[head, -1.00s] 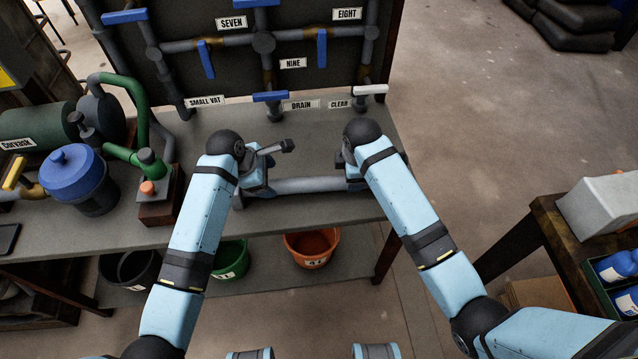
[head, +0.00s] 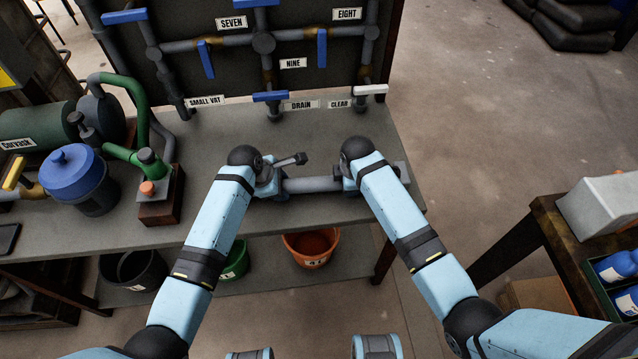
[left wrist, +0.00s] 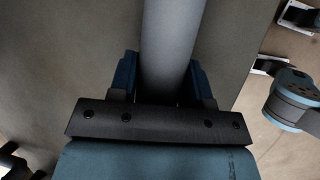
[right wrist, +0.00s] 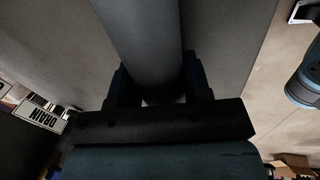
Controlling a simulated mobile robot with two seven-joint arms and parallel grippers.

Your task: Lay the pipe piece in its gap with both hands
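The pipe piece (head: 312,184) is a grey tube lying crosswise above the front of the bench. My left gripper (head: 280,188) is shut on its left part, and my right gripper (head: 352,184) is shut on its right part. A grey end shows to the right of my right arm. In the left wrist view the pipe piece (left wrist: 168,45) runs between both fingers; the right wrist view shows the pipe piece (right wrist: 143,45) between fingers too. My arms hide parts of it. I cannot make out its gap, nor whether the pipe touches the bench.
The bench (head: 215,135) carries a blue-lidded pot (head: 78,172) and a green pump (head: 150,165) at left. A pipe board (head: 225,75) with blue handles stands behind. An orange bucket (head: 310,248) is below. Bare bench lies between the pipe piece and the board.

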